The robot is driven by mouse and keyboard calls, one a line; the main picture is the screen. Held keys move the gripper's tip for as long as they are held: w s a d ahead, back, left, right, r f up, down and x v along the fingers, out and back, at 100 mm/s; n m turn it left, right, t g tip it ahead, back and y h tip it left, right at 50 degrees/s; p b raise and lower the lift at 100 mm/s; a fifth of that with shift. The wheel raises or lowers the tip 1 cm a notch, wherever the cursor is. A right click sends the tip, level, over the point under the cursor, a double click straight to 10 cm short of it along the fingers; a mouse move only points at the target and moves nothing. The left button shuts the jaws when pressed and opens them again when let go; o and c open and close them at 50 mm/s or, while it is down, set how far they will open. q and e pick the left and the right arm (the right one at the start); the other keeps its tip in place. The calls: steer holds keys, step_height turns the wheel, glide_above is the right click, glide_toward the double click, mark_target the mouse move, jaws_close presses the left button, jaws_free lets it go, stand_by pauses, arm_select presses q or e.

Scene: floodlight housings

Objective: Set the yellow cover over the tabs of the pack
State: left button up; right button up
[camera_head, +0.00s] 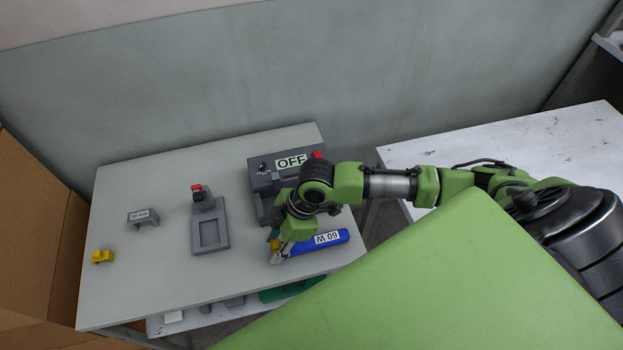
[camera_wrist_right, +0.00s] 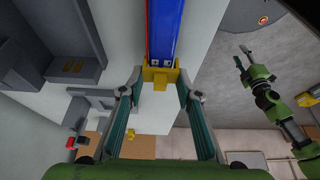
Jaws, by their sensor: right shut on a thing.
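I cannot tell how fully the cover is seated. Another yellow piece (camera_head: 103,257) stands at the table's left. My left gripper (camera_wrist_right: 243,62) shows only in the wrist view, its jaws unclear.
A grey unit marked OFF (camera_head: 263,181) with a red button stands behind my right arm. A grey fixture (camera_head: 209,228) with a red knob and a grey labelled bracket (camera_head: 143,217) stand left of it. A cardboard box (camera_head: 30,220) is at far left. The table's middle front is clear.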

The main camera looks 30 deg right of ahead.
steer(key=shift+f, duration=0.15)
steer(key=o, duration=0.9)
